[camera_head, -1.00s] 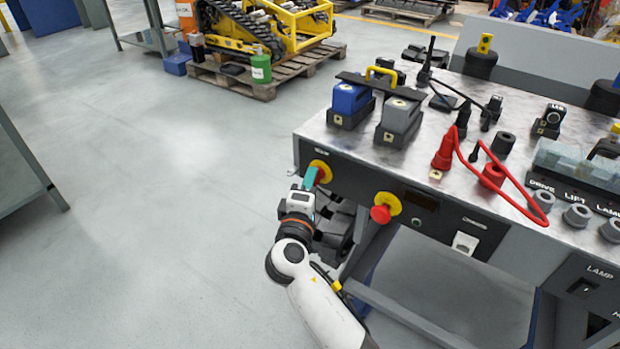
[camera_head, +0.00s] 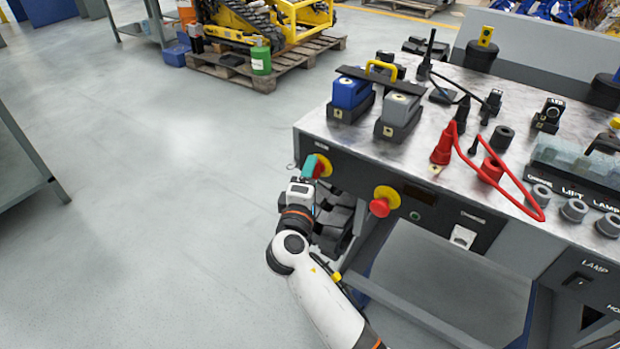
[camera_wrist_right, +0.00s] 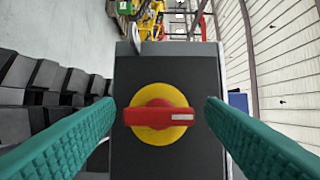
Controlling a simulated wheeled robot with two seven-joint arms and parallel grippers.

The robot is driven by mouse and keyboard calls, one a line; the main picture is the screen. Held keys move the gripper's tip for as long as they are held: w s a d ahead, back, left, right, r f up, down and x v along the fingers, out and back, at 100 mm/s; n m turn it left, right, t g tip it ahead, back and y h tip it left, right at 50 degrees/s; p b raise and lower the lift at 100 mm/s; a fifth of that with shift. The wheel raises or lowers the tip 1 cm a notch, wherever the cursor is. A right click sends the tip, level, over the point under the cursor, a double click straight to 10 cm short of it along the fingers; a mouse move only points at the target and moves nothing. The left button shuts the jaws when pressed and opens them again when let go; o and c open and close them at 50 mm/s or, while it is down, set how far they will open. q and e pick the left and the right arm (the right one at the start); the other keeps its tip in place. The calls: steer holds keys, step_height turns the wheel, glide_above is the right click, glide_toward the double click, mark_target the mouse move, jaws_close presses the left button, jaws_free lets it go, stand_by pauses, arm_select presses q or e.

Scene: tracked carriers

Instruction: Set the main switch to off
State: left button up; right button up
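The main switch (camera_head: 323,166) is on the left end of the bench's dark front panel. In the right wrist view the switch (camera_wrist_right: 160,116) has a yellow round plate and a red bar handle lying crosswise, with a pale mark at its right end. My right gripper (camera_head: 312,165) is at the switch, its teal fingers pointing at the panel. In the wrist view the right gripper (camera_wrist_right: 160,106) is open, one finger on each side of the handle, with gaps between them and the bar. My left gripper is not in view.
A red mushroom button (camera_head: 380,207) on a yellow plate is just right of the switch. Blue (camera_head: 350,94) and grey (camera_head: 400,110) blocks stand on the bench top above. A red cable (camera_head: 510,185) loops at the right.

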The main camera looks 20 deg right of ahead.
steer(key=shift+s+a, duration=0.1)
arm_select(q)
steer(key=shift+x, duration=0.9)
arm_select(e)
steer(key=v, duration=1.1)
steer(key=shift+s+a, duration=0.15)
steer(key=shift+s, duration=0.25)
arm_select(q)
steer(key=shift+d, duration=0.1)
